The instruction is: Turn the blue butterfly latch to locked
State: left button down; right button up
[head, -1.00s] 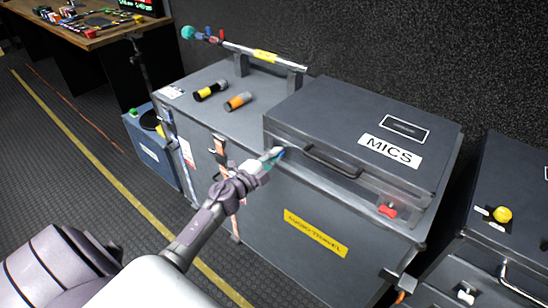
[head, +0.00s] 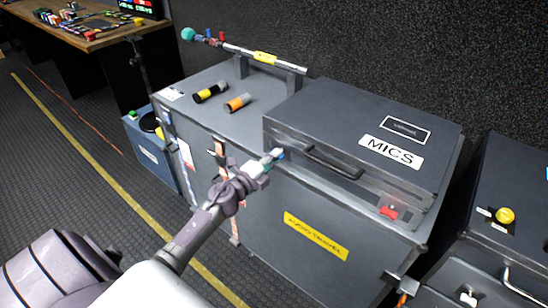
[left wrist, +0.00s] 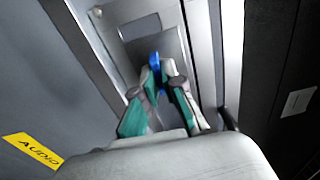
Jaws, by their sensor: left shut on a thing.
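The blue butterfly latch (left wrist: 154,63) shows in the left wrist view between the fingertips of my left gripper (left wrist: 158,85). In the head view the left gripper (head: 272,158) is at the front of the MICS case (head: 330,130), just left of its handle, and only a little of the blue latch (head: 281,155) shows. The gripper is shut on the latch. The fingers hide most of it, and I cannot tell its exact turn angle. A red latch (head: 388,212) sits at the right of the case front. My right gripper is not in view.
The dark case handle (head: 333,160) is close to the right of my left gripper. The MICS case rests on a larger grey case with a yellow label (head: 316,236). Another case (head: 500,215) stands at right.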

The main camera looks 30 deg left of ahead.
pick_arm(q)
jog(key=c, duration=1.3)
grip_release()
jog(key=shift+w+d+r, duration=0.1)
jog(key=shift+r, duration=0.2)
jog(key=shift+f, duration=0.25)
jog(key=s, duration=0.8)
jog(key=s+a, duration=0.1)
jog(key=s, duration=0.2)
jog(key=shift+s, duration=0.4)
